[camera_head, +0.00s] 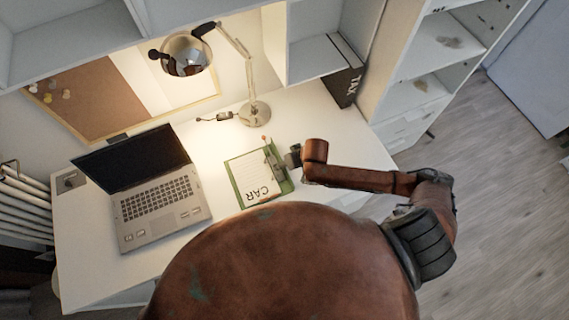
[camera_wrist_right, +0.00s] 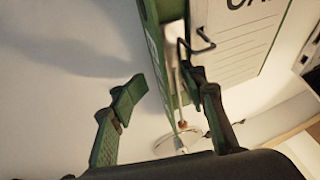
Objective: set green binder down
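The green binder (camera_head: 233,184) has a white front marked CAR. In the head view it is on the white desk, right of the laptop; I cannot tell whether it lies fully flat. My right gripper (camera_head: 280,158) is at its right edge. In the right wrist view, the fingers of my right gripper (camera_wrist_right: 168,84) are apart. The binder's green edge (camera_wrist_right: 153,42) runs between them, with the right finger overlapping its page side and a gap at the left finger. My left gripper is not in view.
An open laptop (camera_head: 155,200) stands to the left on the desk (camera_head: 330,135). A lamp (camera_head: 254,113) stands behind the binder. A black TAX binder (camera_head: 343,85) stands at the back right, beside the white shelves (camera_head: 425,60).

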